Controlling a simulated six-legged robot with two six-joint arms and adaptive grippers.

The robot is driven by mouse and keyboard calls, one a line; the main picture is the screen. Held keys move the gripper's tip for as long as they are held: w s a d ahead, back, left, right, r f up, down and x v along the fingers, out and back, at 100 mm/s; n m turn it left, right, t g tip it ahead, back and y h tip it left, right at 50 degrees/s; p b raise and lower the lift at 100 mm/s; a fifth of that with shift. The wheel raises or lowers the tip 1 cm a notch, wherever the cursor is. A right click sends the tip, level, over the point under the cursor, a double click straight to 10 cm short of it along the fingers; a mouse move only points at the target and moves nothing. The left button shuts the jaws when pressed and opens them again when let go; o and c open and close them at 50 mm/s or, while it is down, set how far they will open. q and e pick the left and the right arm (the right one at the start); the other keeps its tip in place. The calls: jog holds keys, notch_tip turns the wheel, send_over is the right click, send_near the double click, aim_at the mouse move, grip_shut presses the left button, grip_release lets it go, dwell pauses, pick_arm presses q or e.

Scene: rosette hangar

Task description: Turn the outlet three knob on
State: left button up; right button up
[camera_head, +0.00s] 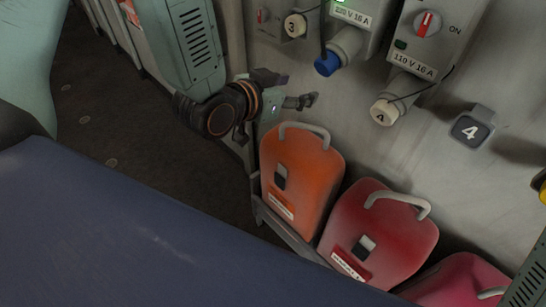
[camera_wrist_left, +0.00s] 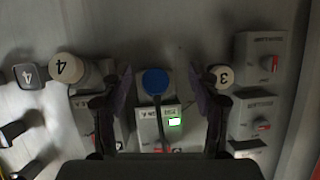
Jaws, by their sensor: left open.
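My left gripper (camera_head: 288,89) is open and empty, in front of the wall below the outlets and above the orange case. Its two fingers also show in the left wrist view (camera_wrist_left: 160,80), spread to either side of a blue outlet cap (camera_wrist_left: 155,82). That cap (camera_head: 327,64) hangs under the 220 V 16 A outlet box (camera_head: 352,14). A round cap marked 3 (camera_head: 295,25) is to its left, and beside the right finger in the wrist view (camera_wrist_left: 221,75). The 220 V box's knob is outside the head view. My right gripper is not in view.
To the right are the 110 V 16 A box, its red knob (camera_head: 427,24) by ON, and a cap marked 4 (camera_head: 383,112). Below stand an orange case (camera_head: 310,175) and red cases (camera_head: 370,225). A grey-green cabinet (camera_head: 180,45) is close on the left.

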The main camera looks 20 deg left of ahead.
pick_arm(q)
jog(key=s+a+f+g+b, duration=0.1)
jog(key=s+f+b, duration=0.1)
jog(key=f, duration=0.5)
jog(key=s+f+n+g+y+b, duration=0.1)
jog(key=s+f, duration=0.3)
jog(key=f, duration=0.4)
jog(key=shift+s+a+n+g+y+b, duration=0.15)
jog(key=shift+a+n+g+y+b, duration=0.25)
jog(key=shift+g, duration=0.4)
jog(key=shift+r, duration=0.1)
jog(key=s+a+f+n+g+y+b, duration=0.2)
jog(key=s+f+g+b, duration=0.7)
jog(key=s+f, duration=1.7)
jog(key=shift+a+f+n+b, duration=0.35)
jog(key=shift+a+n+b, duration=0.15)
jog(key=shift+a+b, duration=0.4)
